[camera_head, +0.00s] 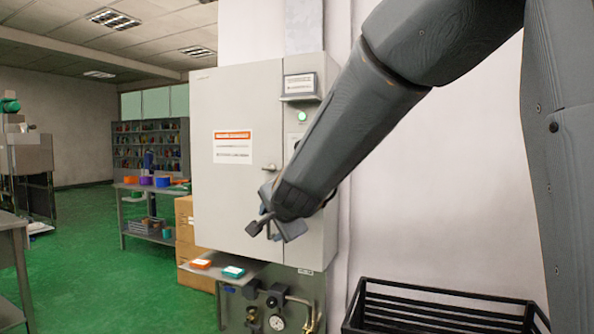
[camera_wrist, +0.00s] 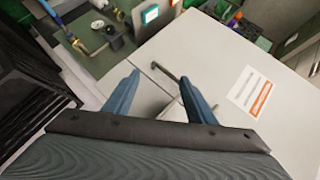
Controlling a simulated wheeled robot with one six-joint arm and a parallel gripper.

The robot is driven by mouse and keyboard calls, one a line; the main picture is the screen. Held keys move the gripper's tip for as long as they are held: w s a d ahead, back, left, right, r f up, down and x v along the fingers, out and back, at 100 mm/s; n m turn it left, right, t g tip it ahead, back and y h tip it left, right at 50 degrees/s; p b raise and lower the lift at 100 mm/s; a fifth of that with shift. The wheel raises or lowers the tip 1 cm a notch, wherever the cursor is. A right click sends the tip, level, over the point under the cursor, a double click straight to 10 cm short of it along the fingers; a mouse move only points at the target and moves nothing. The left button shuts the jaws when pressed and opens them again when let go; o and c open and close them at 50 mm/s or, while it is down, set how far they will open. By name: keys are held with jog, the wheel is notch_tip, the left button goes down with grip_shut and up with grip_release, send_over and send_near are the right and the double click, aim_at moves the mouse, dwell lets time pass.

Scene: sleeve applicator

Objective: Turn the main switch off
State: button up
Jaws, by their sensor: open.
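The grey electrical cabinet (camera_head: 232,100) stands against the wall. My gripper (camera_head: 264,214) is in front of its lower right part. In the wrist view my gripper (camera_wrist: 163,82) is open, with its two blue fingers spread apart. A dark lever with a bent end (camera_wrist: 168,73) shows between and just beyond the fingertips, and looks like the main switch's handle. It also seems to show at the fingers in the head view (camera_head: 254,229). I cannot tell whether the fingers touch it. The switch's base is mostly hidden by my gripper and forearm.
A green lamp (camera_head: 302,116) and a door handle (camera_head: 268,167) are on the cabinet above my gripper. A small shelf (camera_head: 222,277) with orange and teal items and pipework with a gauge (camera_head: 277,322) are below. A black crate (camera_head: 440,303) stands at the lower right.

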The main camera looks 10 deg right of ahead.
jog(key=w+r+m+t+h+b, duration=0.45)
jog(key=w+r+m+b, duration=0.35)
jog(key=r+m, duration=0.4)
jog(key=s+d+r+m+g+h+b, duration=0.15)
jog(key=d+r+m+h+b, duration=0.45)
jog(key=m, duration=0.9)
jog(key=w+d+h, duration=0.1)
jog(key=w+d, duration=0.2)
jog(key=w, duration=0.3)
jog(key=shift+d+r+g+p, duration=0.15)
jog(key=shift+r+g+p, duration=0.15)
jog(key=shift+r, duration=0.1)
jog(key=c, duration=1)
jog(key=shift+c, duration=0.2)
